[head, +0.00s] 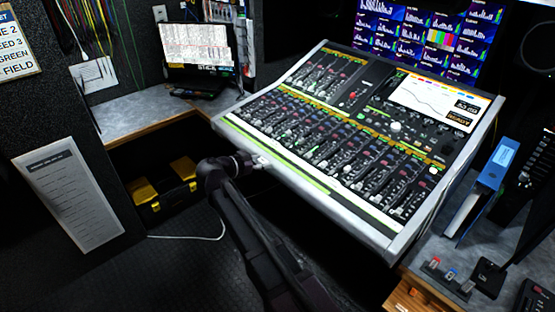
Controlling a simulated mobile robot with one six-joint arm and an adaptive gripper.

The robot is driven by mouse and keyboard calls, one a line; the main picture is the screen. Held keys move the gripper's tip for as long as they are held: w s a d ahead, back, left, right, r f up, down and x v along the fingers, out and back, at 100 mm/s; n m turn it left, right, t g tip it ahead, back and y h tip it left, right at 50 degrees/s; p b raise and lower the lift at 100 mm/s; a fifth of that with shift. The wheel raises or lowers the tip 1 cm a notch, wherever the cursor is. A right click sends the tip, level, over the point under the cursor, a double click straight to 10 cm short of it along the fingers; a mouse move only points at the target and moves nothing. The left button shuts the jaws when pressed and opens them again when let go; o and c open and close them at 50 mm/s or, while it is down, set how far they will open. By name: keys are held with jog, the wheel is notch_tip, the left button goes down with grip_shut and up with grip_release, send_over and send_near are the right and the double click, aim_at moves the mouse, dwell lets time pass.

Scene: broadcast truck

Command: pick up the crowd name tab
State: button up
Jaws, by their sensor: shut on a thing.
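My gripper (260,161) is at the front left edge of the mixing console (345,208), with my arm reaching up from the bottom. It is shut on a small pale thing at its tip, in the place of a name tab. The thing is too small to read, and my gripper partly hides it. A pale strip (300,172) runs along the console's front edge below the faders, just right of my gripper. I cannot make out lettering on it.
A laptop (198,47) stands on the grey counter at the back left. A black and yellow toolbox (165,190) sits on the floor below. A blue binder (497,163) and small items stand on the right desk. Floor left of my arm is mostly clear.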

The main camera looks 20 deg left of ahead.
jog(key=shift+s+a+r, duration=0.1)
jog(key=shift+s+a, duration=0.45)
jog(key=shift+s, duration=0.15)
dwell(0.4)
